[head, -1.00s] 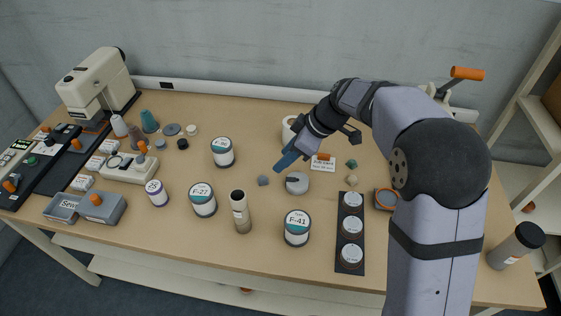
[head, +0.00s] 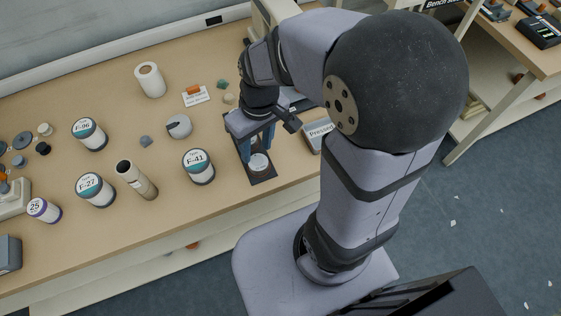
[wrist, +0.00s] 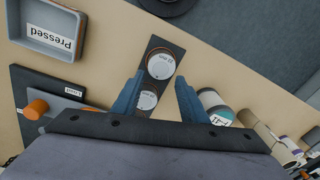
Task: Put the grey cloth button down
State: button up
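My gripper (head: 257,148) points down over a black strip (wrist: 166,44) at the table's front edge. Its two blue fingers stand apart, one each side of the strip in the wrist view (wrist: 160,82), with nothing visibly held between them. A pale round disc (wrist: 161,65) with a "22 mm" label lies on the strip just beyond the fingertips. A second labelled disc (wrist: 147,98) is partly behind the left finger. One disc (head: 259,163) shows below the fingers in the head view. I cannot tell whether any of these is the grey cloth button. The strip's far part is hidden.
The F-41 roll (head: 198,167) stands left of my gripper. The "Pressed" tray (head: 318,136) is to its right. A grey scrap (head: 145,141) lies beside a grey slotted round piece (head: 179,126). Other rolls, including F-27 (head: 95,190), stand further left.

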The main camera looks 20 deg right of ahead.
jog(key=s+d+m, duration=0.1)
jog(key=s, duration=0.1)
jog(key=s+d+f+m, duration=0.1)
jog(key=s, duration=0.1)
jog(key=s+d+m+h, duration=0.1)
jog(key=s, duration=0.1)
jog(key=shift+d+f, duration=0.35)
jog(key=shift+d, duration=0.05)
notch_tip(320, 180, up, 6)
jog(key=p, duration=0.6)
jog(key=shift+r, duration=0.25)
